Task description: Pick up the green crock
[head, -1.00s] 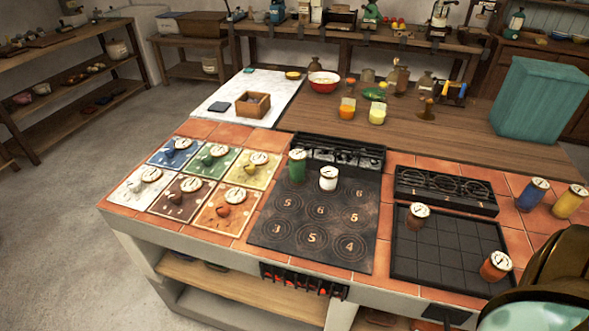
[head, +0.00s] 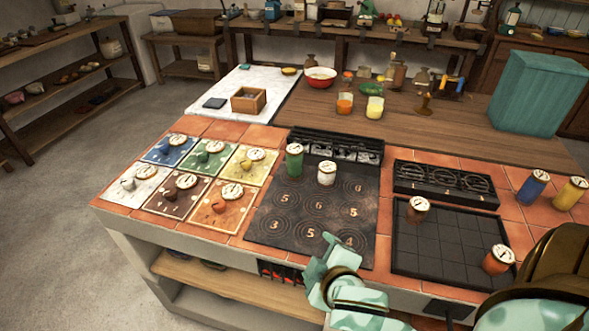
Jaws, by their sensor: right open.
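The green crock (head: 294,162) stands upright with a pale lid on the back left part of the dark numbered hob plate (head: 275,218). A white crock (head: 327,173) stands close to its right. My right gripper (head: 335,252), pale green, is over the front edge of the hob plate, nearer to me than the green crock and well apart from it. It is open, and I see nothing between its fingers. My left gripper is not in view.
Left of the hob are several coloured tiles (head: 233,204) with small lidded pots. A dark grid tray (head: 440,245) on the right holds brown and orange-red crocks. Blue (head: 532,188) and yellow crocks stand at the far right. Behind is a wooden counter with jars.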

